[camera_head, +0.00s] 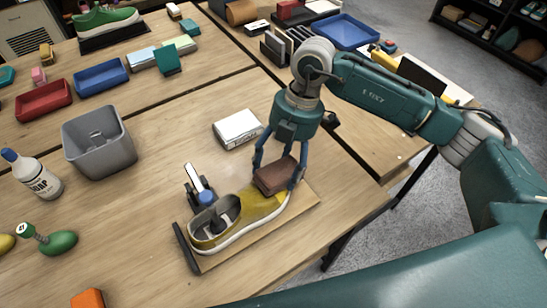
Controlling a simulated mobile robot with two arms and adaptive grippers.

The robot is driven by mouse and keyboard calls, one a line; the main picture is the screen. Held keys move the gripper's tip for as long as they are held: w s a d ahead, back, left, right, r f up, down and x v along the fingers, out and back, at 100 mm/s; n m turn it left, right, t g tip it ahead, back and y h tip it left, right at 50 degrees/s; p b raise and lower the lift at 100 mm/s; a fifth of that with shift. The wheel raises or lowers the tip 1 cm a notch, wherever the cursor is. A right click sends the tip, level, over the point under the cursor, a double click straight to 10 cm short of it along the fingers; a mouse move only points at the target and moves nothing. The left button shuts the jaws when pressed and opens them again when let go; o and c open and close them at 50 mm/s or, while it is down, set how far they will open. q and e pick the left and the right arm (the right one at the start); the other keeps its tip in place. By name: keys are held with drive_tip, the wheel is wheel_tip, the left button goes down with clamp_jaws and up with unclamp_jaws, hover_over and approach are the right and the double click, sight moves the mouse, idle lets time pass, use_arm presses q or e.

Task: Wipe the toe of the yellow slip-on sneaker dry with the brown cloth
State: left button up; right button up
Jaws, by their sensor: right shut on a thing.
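The yellow slip-on sneaker (236,215) lies on a light board (302,203) with a dark end strip, near the front of the table. Its heel opening points left and its toe points to the upper right. My right gripper (280,172) is above the toe end, shut on the brown cloth (275,176), which looks like a folded block. The cloth covers part of the toe from view and seems to be at or just above it; contact cannot be told. My left gripper is not in view.
A white box (238,129), grey bin (98,142), soap bottle (32,174), green brush (58,241) and orange block (88,299) stand around. Red (44,101) and blue (101,76) trays lie farther back.

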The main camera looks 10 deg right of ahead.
sight(289, 176)
drive_tip(key=shift+s+d+p, duration=0.15)
drive_tip(key=shift+s+d, duration=0.15)
drive_tip(key=shift+s, duration=0.3)
drive_tip(key=shift+s+d+p, duration=0.1)
drive_tip(key=shift+s+d, duration=0.15)
drive_tip(key=shift+s, duration=0.4)
drive_tip(key=shift+s+d+p, duration=0.15)
drive_tip(key=shift+s+d, duration=0.15)
drive_tip(key=shift+s, duration=0.3)
drive_tip(key=shift+a+f, duration=0.1)
drive_tip(key=shift+f, duration=0.1)
drive_tip(key=shift+w, duration=0.15)
drive_tip(key=shift+w+a+r+b, duration=0.15)
drive_tip(key=shift+w+a+b, duration=0.15)
drive_tip(key=shift+w, duration=0.25)
drive_tip(key=shift+w+a+b, duration=0.1)
drive_tip(key=shift+w+a, duration=0.3)
drive_tip(key=shift+w, duration=0.5)
drive_tip(key=shift+w+a+b, duration=0.15)
drive_tip(key=shift+w+a, duration=0.3)
drive_tip(key=shift+w, duration=0.45)
drive_tip(key=shift+w+a+b, duration=0.1)
drive_tip(key=shift+w+a, duration=0.3)
drive_tip(key=shift+w, duration=0.5)
drive_tip(key=shift+w+a, duration=0.1)
drive_tip(key=shift+w, duration=0.25)
